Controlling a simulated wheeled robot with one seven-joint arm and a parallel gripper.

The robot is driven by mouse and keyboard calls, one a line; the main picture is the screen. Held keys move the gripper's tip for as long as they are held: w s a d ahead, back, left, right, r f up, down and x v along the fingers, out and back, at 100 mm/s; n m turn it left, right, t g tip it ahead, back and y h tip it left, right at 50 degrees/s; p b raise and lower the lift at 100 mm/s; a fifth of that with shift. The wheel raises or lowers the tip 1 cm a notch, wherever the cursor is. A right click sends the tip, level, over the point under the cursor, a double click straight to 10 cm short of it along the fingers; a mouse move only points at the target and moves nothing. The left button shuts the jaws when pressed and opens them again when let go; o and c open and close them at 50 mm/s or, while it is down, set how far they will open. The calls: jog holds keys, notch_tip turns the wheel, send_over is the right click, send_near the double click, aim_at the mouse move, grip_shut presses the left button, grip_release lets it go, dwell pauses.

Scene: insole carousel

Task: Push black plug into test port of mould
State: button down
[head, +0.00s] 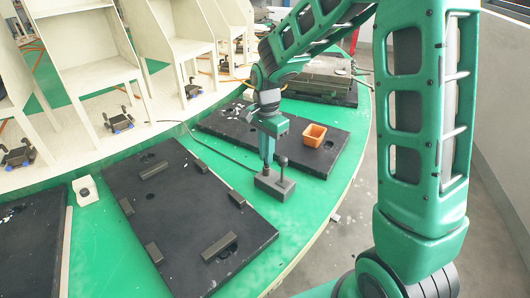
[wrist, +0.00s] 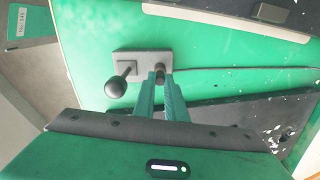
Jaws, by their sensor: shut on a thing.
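My gripper (head: 267,160) points down at a small grey block (head: 268,188) on the green table. In the wrist view its green fingertips (wrist: 160,76) close around a small dark piece (wrist: 160,68), which looks like the black plug. That piece is at the right end of the grey block (wrist: 139,56); how far it sits in the block is hidden. A ball-topped post (head: 283,162) stands on the same block beside my fingers; it also shows in the wrist view (wrist: 116,88). I cannot make out a test port. A black mould slab (head: 150,205) lies to the left.
Several dark bars, one a long bar (head: 219,247), lie on the left slab. A thin dark cable (wrist: 235,70) runs from the block. A small white block (head: 86,190) stands left.

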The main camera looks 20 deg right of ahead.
jog(key=shift+f, duration=0.45)
jog(key=c, duration=1.7)
grip_release()
notch_tip(320, 180, up, 11)
jog(key=shift+f, duration=0.2)
jog(key=s+d+r+n, duration=0.3)
jog(key=s+d, duration=0.9)
jog(key=s, duration=0.1)
jog(key=s+d+f+n, duration=0.1)
jog(key=s+d, duration=0.1)
jog(key=s, duration=0.4)
jog(key=s+d+f+n, duration=0.1)
jog(key=s, duration=0.5)
jog(key=s+d+f+n, duration=0.1)
jog(key=s+d+n, duration=0.1)
jog(key=s, duration=0.4)
jog(key=shift+s+d, duration=0.1)
jog(key=shift+d, duration=0.25)
